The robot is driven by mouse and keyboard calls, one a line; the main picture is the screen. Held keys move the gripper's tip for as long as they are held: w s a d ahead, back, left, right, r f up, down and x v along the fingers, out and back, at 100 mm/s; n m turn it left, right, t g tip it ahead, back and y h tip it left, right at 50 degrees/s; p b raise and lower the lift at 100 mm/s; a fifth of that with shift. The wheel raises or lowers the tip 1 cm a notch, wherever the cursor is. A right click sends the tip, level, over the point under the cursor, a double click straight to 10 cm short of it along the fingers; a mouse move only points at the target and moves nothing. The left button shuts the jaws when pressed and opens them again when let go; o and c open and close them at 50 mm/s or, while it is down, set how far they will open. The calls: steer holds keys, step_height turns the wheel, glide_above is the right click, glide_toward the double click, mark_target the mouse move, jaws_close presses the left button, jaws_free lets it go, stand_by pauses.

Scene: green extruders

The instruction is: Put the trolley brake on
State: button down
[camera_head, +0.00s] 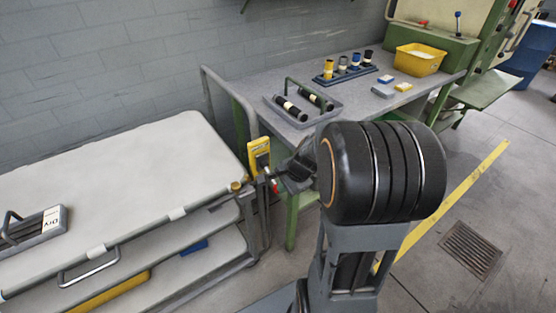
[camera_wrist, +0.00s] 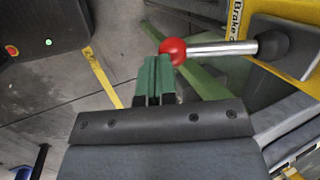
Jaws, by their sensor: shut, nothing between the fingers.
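The trolley (camera_head: 140,160) stands at the left with grey shelves. Its yellow brake plate (camera_head: 259,150) is at its right end; the plate, lettered "Brake", also fills the upper right of the wrist view (camera_wrist: 295,62). A silver brake lever (camera_wrist: 222,48) runs left from a black pivot to a red ball knob (camera_wrist: 173,51). The knob shows small in the head view (camera_head: 274,187). My gripper (camera_wrist: 154,62) has green fingers, shut and empty, with the tips right beside the knob. I cannot tell whether they touch it. My arm partly hides the gripper in the head view.
A grey-topped workbench (camera_head: 345,105) stands behind my arm, with a tray of black cylinders (camera_head: 303,108), a rack of bottles and a yellow bin (camera_head: 418,60). A tray marked "Dry" (camera_head: 35,228) lies on the trolley. Floor at the right is open, with a drain grate (camera_head: 470,250).

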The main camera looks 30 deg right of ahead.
steer(key=shift+s+f, duration=0.15)
steer(key=shift+f, duration=0.25)
stand_by(0.3)
steer(key=s+d+r+p, duration=0.3)
steer(key=s+r, duration=0.5)
steer(key=r, duration=0.3)
steer(key=shift+s+d+p, duration=0.15)
steer(key=shift+d+p, duration=0.25)
steer(key=shift+p, duration=0.2)
steer(key=s+a+r+n+h+p, duration=0.1)
steer(key=a+r+n+h+p, duration=0.1)
steer(key=a+r+n+p, duration=0.7)
steer(key=a+r+n, duration=0.3)
steer(key=n, duration=0.4)
steer(key=shift+s+a+r+h, duration=0.15)
steer(key=shift+s+a+h, duration=0.2)
steer(key=shift+a+h, duration=0.05)
